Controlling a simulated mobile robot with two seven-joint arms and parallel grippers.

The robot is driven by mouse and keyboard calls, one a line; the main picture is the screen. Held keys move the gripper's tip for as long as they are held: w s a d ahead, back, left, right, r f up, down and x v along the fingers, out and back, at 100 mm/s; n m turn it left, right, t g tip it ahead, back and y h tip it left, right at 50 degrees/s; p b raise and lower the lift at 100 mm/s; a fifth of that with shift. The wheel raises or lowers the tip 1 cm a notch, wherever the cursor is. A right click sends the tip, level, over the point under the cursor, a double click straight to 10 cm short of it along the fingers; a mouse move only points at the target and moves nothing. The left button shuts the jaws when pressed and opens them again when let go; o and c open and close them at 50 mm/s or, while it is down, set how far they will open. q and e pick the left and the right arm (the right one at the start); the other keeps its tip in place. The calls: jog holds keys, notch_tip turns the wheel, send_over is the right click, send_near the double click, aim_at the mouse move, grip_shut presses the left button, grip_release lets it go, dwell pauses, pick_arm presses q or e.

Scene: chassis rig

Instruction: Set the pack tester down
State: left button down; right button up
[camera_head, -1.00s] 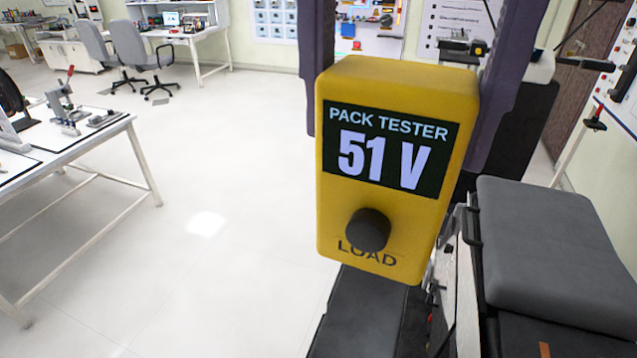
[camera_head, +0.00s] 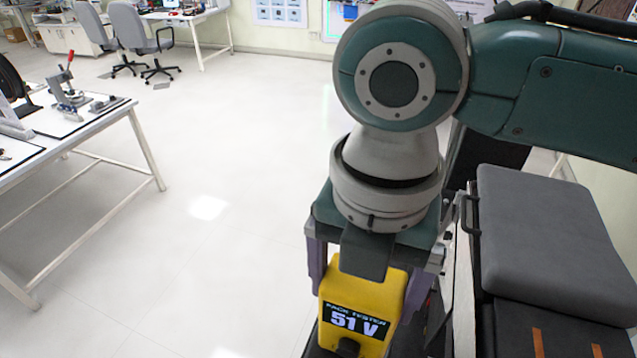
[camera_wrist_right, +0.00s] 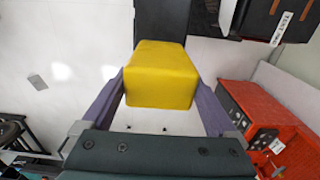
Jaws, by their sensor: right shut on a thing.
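The pack tester (camera_head: 355,318) is a yellow box with a dark screen reading 51 V and a black knob, low in the middle of the head view. My right gripper (camera_head: 365,285) is shut on it from above, one purple finger on each side. In the right wrist view the tester (camera_wrist_right: 162,78) is a plain yellow block between the fingers of the same gripper (camera_wrist_right: 163,92). A dark surface shows beyond it there; I cannot tell whether the tester touches anything below. My left gripper is not in view.
A grey padded top (camera_head: 550,245) stands close on the right, with a black handle at its edge. A red box (camera_wrist_right: 262,120) shows at the right in the wrist view. A white bench (camera_head: 95,130) with tools stands at the left. The floor between is clear.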

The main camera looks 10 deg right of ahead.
jog(key=shift+f, duration=0.65)
jog(key=shift+f, duration=0.1)
jog(key=o, duration=1.5)
jog(key=shift+c, duration=0.2)
notch_tip(320, 180, up, 12)
jog(key=shift+r+b, duration=0.1)
jog(key=shift+b, duration=0.75)
